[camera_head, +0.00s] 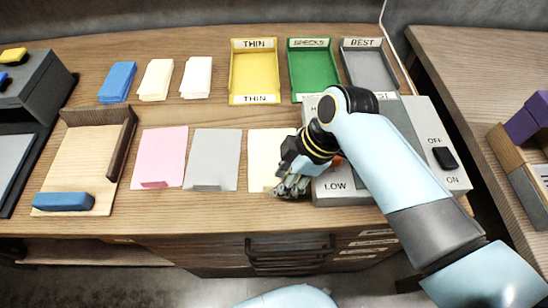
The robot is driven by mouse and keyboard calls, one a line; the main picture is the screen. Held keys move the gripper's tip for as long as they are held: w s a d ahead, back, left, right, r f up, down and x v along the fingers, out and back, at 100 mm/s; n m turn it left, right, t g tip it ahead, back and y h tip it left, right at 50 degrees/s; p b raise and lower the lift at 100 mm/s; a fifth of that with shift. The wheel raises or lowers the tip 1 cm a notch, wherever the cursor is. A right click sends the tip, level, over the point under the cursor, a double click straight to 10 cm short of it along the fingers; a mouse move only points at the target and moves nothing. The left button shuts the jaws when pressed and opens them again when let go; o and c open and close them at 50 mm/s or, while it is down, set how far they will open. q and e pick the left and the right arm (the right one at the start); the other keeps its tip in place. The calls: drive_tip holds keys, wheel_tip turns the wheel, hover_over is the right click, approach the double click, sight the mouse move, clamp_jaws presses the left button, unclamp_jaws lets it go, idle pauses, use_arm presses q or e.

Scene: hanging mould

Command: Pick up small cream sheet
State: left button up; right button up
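A cream sheet (262,152) lies flat on the wooden table, at the right end of a row with a pink sheet (160,157) and a grey sheet (212,160). My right gripper (289,187) is over the cream sheet's lower right edge, pointing down, and hides part of it. Its fingers are small and bunched in this view, so I cannot tell whether they are open, touch the sheet or hold it. My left gripper is out of view.
A grey machine (421,112) with a black switch stands right of the sheet, partly behind my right arm. Yellow (254,72), green (324,70) and grey (361,67) trays stand behind. A wooden board (80,165) with a blue block lies at left.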

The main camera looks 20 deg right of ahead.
drive_tip(key=shift+w+a+f, duration=0.1)
drive_tip(key=shift+a+f, duration=0.1)
drive_tip(key=shift+f, duration=0.45)
drive_tip(key=shift+c, duration=1.1)
clamp_jaws()
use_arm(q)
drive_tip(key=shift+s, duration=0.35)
use_arm(e)
drive_tip(key=shift+r, duration=0.15)
